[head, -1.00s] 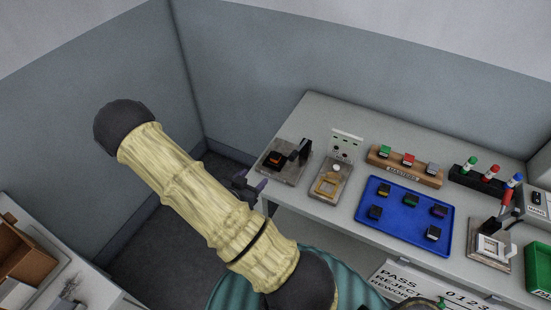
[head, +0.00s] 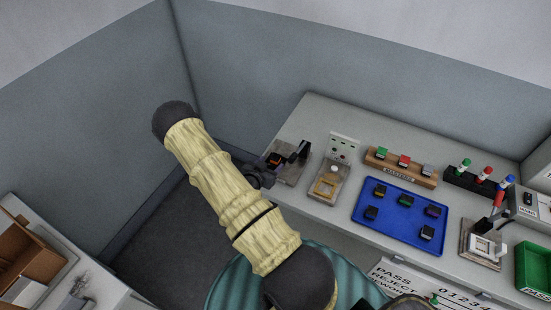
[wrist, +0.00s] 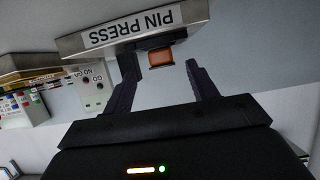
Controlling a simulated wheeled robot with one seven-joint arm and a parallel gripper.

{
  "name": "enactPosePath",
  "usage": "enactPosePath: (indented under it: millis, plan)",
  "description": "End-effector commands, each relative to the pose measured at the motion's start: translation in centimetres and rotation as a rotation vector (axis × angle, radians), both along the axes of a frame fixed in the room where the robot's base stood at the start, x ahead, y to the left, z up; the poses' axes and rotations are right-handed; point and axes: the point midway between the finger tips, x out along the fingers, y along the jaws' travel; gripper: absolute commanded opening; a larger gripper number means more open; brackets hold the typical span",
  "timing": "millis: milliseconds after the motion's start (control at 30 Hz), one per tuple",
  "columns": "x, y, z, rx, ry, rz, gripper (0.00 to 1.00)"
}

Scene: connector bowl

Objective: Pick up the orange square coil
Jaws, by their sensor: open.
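The orange square coil (wrist: 161,57) sits in the pin press (wrist: 120,32), whose label reads upside down in the wrist view. In the wrist view my gripper (wrist: 161,76) is open and empty. Its two dark fingers point towards the press, one on each side of the coil's position in the picture. The coil appears at about fingertip level or just beyond; contact cannot be told.
Right of the press (head: 295,148) stands a go/no-go gauge (head: 342,148). A wooden masters block (head: 400,168) and a blue tray (head: 375,225) with several dark-based coils lie farther right. The press's black lever arm rises close to the coil.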

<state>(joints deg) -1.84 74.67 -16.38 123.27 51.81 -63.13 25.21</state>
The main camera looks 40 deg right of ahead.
Motion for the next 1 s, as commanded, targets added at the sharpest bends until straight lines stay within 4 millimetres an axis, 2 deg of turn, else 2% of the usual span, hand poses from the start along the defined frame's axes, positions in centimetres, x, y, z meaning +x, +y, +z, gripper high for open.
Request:
enactPosePath:
  millis: [267,700,1000]
  plan:
    - [0.1,-0.2,0.0,0.000,0.000,-0.001,0.58]
    - [2.0,-4.2,-1.6,0.000,0.000,-0.001,0.58]
    - [2.1,-4.3,-1.8,0.000,0.000,0.000,0.58]
